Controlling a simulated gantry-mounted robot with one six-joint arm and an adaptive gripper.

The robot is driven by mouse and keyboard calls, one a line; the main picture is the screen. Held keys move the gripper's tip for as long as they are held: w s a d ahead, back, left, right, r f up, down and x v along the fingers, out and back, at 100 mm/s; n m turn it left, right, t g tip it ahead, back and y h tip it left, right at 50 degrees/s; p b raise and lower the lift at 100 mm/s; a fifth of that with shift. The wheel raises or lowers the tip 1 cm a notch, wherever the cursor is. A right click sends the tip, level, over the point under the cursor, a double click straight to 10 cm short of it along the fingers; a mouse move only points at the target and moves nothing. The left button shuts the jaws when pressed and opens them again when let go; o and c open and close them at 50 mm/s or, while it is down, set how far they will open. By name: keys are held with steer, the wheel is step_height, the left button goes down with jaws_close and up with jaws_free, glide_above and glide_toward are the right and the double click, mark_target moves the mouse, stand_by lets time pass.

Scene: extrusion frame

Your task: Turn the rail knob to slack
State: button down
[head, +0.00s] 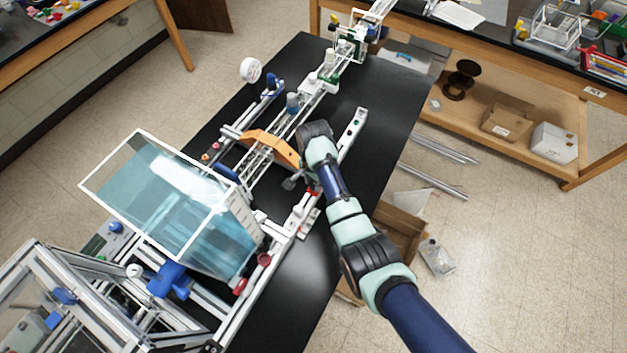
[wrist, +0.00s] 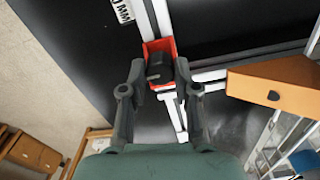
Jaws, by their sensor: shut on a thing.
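The rail knob (wrist: 158,72) is small and black and sits in a red bracket (wrist: 152,46) on a white rail, in the upper middle of the wrist view. My gripper (wrist: 160,68) has one finger on each side of the knob, with its tips at the bracket, and is shut on the knob. A dark slot or lever shape shows on the knob, too small to read its setting. In the head view my arm reaches in from the lower right over the rail, and its wrist hides most of the knob area.
An orange block (head: 270,147) stands on the rails close by; it also shows right of my gripper in the wrist view (wrist: 275,82). A clear water tank (head: 165,195) stands to the left. The black tabletop (head: 385,130) is clear to the right.

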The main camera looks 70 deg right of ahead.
steer(key=shift+r+n, duration=0.1)
steer(key=shift+n, duration=0.3)
steer(key=n+p, duration=0.2)
steer(key=shift+r+n, duration=0.1)
steer(key=shift+n, duration=0.2)
steer(key=n+p, duration=0.2)
steer(key=n, duration=0.3)
steer(key=shift+n, duration=0.3)
steer(key=n+p, duration=0.1)
steer(key=n, duration=0.3)
steer(key=shift+n+p, duration=0.3)
steer(key=shift+n, duration=2.1)
steer(key=c, duration=0.9)
jaws_free()
steer(key=shift+o, duration=0.2)
